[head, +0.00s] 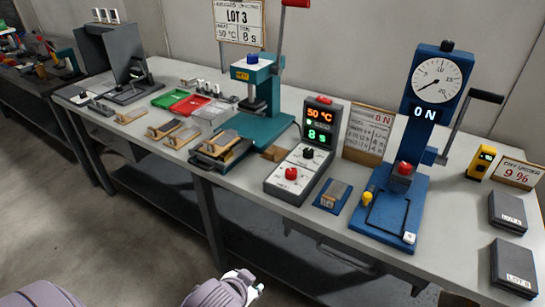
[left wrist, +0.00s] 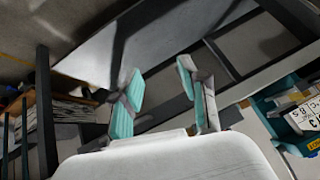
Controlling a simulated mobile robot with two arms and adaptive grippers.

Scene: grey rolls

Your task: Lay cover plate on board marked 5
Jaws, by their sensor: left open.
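Several small wooden boards with clips lie on the left half of the bench, among them one at the front (head: 165,130) and one beside it (head: 183,137). Their markings are too small to read, so I cannot tell which is marked 5. I cannot tell which thing is the cover plate. My left gripper (head: 250,286) is empty, in front of the bench; its fingers are spread in the left wrist view (left wrist: 160,88). My right gripper is not in view.
The teal press (head: 262,95), a control box (head: 305,160) reading 50 °C and 8 s, and a blue gauge press (head: 420,140) stand on the bench. Green (head: 171,97) and red (head: 190,104) trays lie behind the boards. Dark blocks (head: 513,265) lie at right.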

